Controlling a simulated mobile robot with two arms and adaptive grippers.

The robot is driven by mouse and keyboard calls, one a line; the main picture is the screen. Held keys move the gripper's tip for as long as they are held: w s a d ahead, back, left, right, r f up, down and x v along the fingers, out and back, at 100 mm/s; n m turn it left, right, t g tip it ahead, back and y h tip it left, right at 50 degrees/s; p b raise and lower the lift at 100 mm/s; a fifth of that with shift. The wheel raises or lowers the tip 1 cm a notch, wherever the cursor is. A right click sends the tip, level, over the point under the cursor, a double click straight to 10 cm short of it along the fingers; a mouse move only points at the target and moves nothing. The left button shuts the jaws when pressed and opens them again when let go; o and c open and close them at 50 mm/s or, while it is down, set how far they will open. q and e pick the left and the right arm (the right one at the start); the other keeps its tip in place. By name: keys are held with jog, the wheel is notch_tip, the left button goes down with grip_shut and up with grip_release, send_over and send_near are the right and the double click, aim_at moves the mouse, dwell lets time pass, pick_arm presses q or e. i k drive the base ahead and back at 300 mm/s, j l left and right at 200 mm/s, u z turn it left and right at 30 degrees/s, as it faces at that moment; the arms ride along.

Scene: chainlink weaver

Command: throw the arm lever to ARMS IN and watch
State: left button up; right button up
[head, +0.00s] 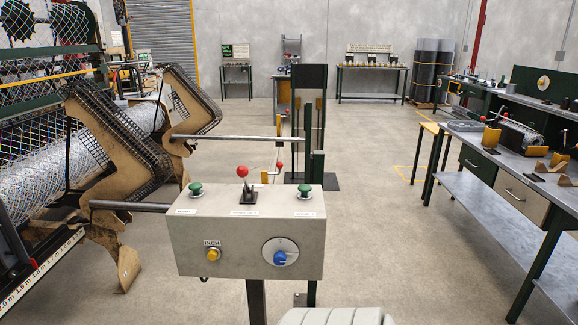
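A grey control box (200,245) stands on a post in the middle foreground. On its top is a lever with a red ball knob (243,171) in a black slotted base; it looks close to upright. White labels lie along the top edge, too small to read. Two large tan arm plates (190,125) with dark toothed edges stand at the left beside the mesh roll, with steel rods running right from them. Which position the lever is in I cannot tell. Neither of my grippers shows in the head view.
The box also carries green mushroom buttons (195,189), a yellow INCH button (213,254) and a blue knob (280,258). Red-knobbed levers (280,166) stand behind. A chainlink machine with rolled mesh (50,180) fills the left. A workbench (480,190) runs along the right; floor between is clear.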

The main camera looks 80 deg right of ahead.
aim_at(242, 171)
jog(key=z, duration=2.05)
jog(key=i+l+u, duration=0.1)
jog(key=i+l, duration=0.2)
